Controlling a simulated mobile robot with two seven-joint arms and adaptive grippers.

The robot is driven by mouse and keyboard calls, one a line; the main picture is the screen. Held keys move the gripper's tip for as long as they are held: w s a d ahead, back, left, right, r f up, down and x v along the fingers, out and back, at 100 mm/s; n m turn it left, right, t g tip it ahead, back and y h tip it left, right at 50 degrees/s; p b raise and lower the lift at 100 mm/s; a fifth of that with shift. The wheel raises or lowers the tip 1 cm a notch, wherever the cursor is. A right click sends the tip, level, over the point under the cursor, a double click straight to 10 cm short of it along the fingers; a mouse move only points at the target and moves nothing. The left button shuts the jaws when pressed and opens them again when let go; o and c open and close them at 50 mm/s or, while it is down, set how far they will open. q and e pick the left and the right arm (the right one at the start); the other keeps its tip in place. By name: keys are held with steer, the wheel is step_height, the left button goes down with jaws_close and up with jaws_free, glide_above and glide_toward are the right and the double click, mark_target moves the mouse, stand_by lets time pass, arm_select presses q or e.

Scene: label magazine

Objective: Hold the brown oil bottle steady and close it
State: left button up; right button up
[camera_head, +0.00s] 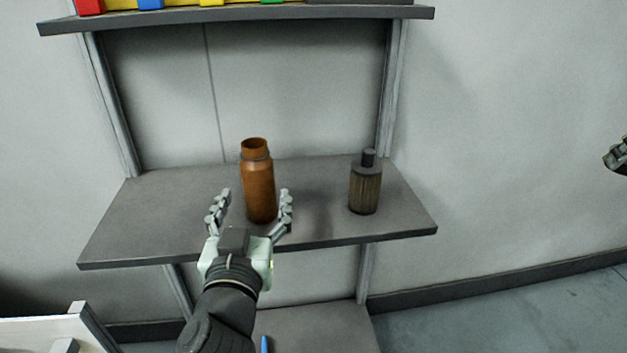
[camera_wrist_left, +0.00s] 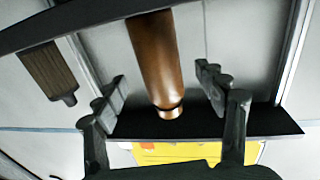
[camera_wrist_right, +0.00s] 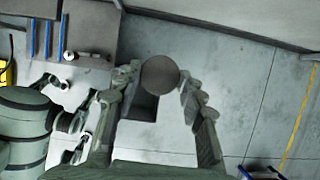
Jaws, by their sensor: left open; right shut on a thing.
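The brown oil bottle (camera_head: 258,188) stands upright on the middle shelf, its mouth open with no cap on it. It also shows in the left wrist view (camera_wrist_left: 155,60), appearing upside down. My left gripper (camera_head: 254,197) is open, with one finger on each side of the bottle and gaps visible beside it. My right gripper (camera_wrist_right: 160,82) is shut on a round dark grey cap (camera_wrist_right: 160,74), seen end-on in the right wrist view. In the head view only a bit of the right gripper (camera_head: 617,155) shows at the right edge, away from the shelf.
A dark ribbed bottle (camera_head: 365,190) with a black top stands to the right on the same shelf (camera_head: 150,225). An upper shelf (camera_head: 230,16) holds coloured bins. A lower shelf (camera_head: 315,330) holds a blue item. The shelf left of the brown bottle is clear.

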mark_target(252, 168)
arm_select(q)
steer(key=shift+w+r, duration=0.15)
steer(key=shift+w, duration=0.25)
arm_select(e)
steer(key=shift+r, duration=0.2)
arm_select(q)
steer(key=w+p, duration=0.1)
steer(key=w, duration=0.3)
steer(key=shift+w+a, duration=0.1)
steer(key=shift+w, duration=0.1)
arm_select(e)
steer(key=shift+r, duration=0.35)
